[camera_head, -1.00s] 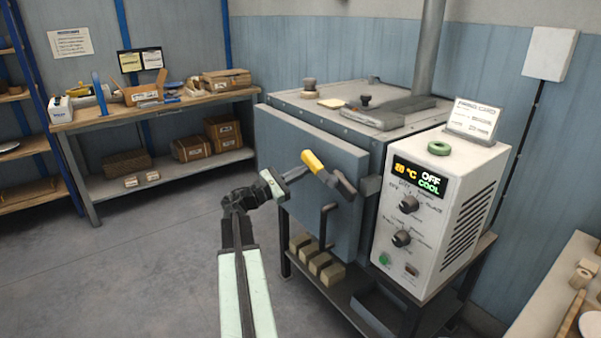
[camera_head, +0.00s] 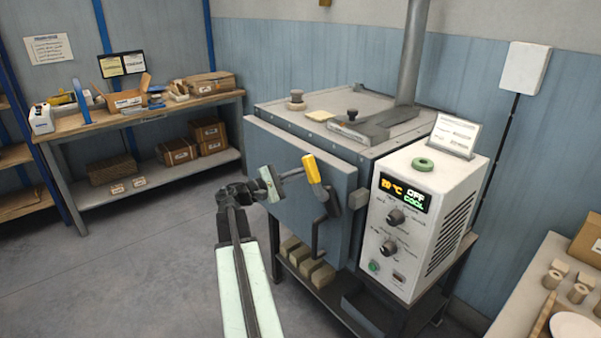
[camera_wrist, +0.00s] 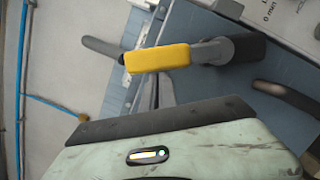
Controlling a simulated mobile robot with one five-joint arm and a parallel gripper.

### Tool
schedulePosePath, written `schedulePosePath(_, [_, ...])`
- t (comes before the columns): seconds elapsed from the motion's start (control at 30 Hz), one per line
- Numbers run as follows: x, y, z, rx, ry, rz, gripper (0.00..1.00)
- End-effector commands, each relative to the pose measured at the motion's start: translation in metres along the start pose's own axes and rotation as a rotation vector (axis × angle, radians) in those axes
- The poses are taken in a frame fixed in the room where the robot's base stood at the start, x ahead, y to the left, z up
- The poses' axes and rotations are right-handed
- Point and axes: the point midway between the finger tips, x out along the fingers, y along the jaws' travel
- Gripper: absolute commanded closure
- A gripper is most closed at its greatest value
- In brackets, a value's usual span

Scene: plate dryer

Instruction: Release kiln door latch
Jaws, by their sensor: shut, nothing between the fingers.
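The kiln door (camera_head: 290,214) is a grey-blue panel on the front of the kiln and looks closed. Its latch lever has a yellow grip (camera_head: 312,169) on a dark arm and stands steep, its top tilted slightly left. My gripper (camera_head: 302,174) is shut and empty, its tips at the left side of the yellow grip. In the wrist view the yellow grip (camera_wrist: 158,58) lies across the middle, with the shut fingers (camera_wrist: 153,93) right beside it. I cannot tell if they touch. A dark bent pull handle (camera_head: 318,232) hangs below the latch.
The white control box (camera_head: 405,250) right of the door reads OFF and COOL. Tan blocks (camera_head: 303,261) sit on the shelf under the kiln. A workbench (camera_head: 75,140) stands back left, and another table (camera_head: 540,285) at lower right. The floor at left is clear.

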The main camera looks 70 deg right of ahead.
Motion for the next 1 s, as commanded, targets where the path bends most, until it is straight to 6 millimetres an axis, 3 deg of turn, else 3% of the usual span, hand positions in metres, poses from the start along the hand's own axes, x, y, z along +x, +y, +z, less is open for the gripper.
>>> schedulePosePath(0.63, [-0.012, 0.006, -0.001, 0.000, 0.009, 0.013, 1.00])
schedulePosePath(0.87, [-0.019, 0.003, -0.036, 0.000, 0.014, 0.014, 1.00])
schedulePosePath(0.9, [-0.021, 0.003, -0.045, 0.000, 0.016, 0.015, 1.00])
schedulePosePath(1.0, [-0.050, 0.006, -0.038, 0.001, 0.020, 0.018, 1.00])
